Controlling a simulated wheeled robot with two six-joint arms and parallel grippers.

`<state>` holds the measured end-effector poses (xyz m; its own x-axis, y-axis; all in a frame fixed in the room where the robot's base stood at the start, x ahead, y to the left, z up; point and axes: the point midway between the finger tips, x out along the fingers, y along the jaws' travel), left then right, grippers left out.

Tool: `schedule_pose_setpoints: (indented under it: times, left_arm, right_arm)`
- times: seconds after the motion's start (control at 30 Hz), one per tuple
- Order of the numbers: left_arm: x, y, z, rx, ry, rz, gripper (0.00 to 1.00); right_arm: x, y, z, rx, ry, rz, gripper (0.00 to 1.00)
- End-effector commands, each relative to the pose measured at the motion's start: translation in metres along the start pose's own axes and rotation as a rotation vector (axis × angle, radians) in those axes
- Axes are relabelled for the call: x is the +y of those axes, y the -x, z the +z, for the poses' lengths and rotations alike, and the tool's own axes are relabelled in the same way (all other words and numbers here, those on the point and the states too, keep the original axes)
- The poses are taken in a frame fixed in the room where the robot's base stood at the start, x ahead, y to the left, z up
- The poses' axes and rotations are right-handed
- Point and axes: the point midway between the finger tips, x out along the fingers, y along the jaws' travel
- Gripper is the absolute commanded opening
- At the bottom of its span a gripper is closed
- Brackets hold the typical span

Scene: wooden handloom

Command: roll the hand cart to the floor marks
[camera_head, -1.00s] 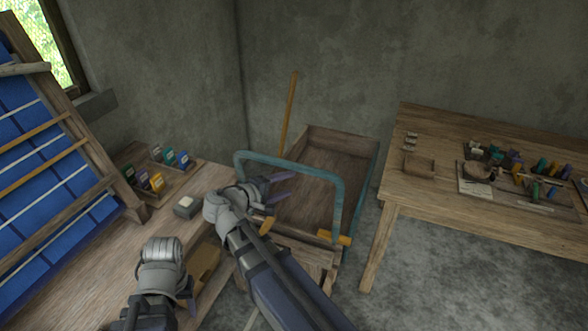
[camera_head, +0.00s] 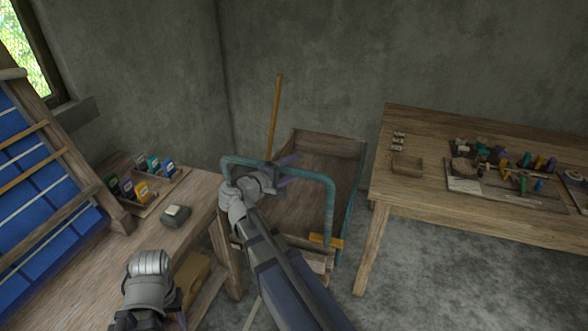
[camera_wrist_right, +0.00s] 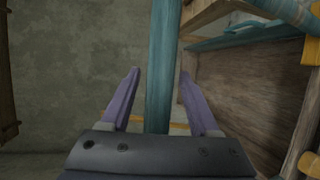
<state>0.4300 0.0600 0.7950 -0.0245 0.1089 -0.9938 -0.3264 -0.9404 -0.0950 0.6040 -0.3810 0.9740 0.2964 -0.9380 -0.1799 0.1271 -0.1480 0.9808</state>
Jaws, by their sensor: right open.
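The hand cart is a wooden box (camera_head: 318,145) with a teal tube push handle (camera_head: 325,178), standing on the floor between two tables. My right gripper (camera_head: 288,171) is at the left part of the handle. In the right wrist view its open purple fingers lie on either side of a teal tube (camera_wrist_right: 160,75), with gaps on both sides. My left gripper (camera_head: 177,308) is low over the left table's front; its fingers are mostly hidden. A pale line (camera_head: 252,312) shows on the floor near the bottom; I cannot tell whether it is a floor mark.
The right table (camera_head: 385,195) holds a tool board and small blocks, with a leg near the cart. A wooden pole (camera_head: 274,115) stands behind the cart. Grey floor is open at the lower right.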

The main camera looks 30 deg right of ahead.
Motion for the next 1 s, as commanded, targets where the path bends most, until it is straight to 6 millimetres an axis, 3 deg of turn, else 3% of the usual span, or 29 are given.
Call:
schedule_pose_setpoints:
  times: [0.37, 0.9, 1.0]
  left_arm:
    - [0.0, -0.0007, 0.0, 0.0, 0.0, 0.0, 0.5]
    - [0.0, -0.0007, 0.0, 0.0, 0.0, 0.0, 0.5]
    - [0.0001, -0.0008, 0.0, 0.0, 0.0, 0.0, 0.5]
  right_arm:
    - [0.0, -0.0045, -0.0002, 0.001, 0.0, 0.0, 0.61]
    - [-0.0001, -0.0043, -0.0001, 0.001, -0.001, -0.001, 0.0]
    - [-0.0002, -0.0043, -0.0001, 0.001, -0.001, -0.001, 0.0]
